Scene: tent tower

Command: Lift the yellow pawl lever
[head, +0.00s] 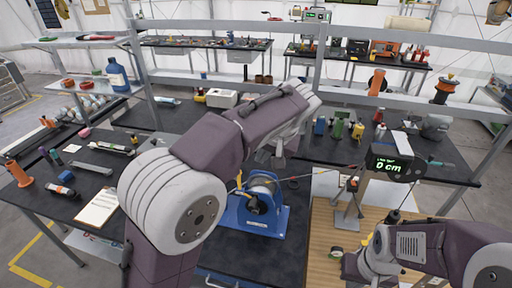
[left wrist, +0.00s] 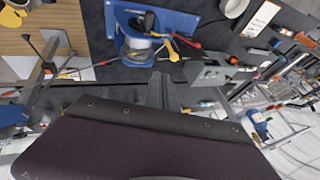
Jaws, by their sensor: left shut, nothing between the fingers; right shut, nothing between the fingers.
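The blue winch (head: 272,220) with a metal drum (head: 264,186) sits on the dark bench mat in the middle of the head view. The yellow pawl lever (head: 253,204) is on the winch's left side, apart from my grippers. My left gripper (head: 277,158) is shut and empty, above and behind the winch in the head view. My right gripper (head: 349,266) is shut and empty, low over the wooden board.
A wooden board (head: 318,240) lies right of the winch, with a metal stand (head: 349,212) on it. A display (head: 388,165) above reads 0 cm. A cord runs to the winch.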

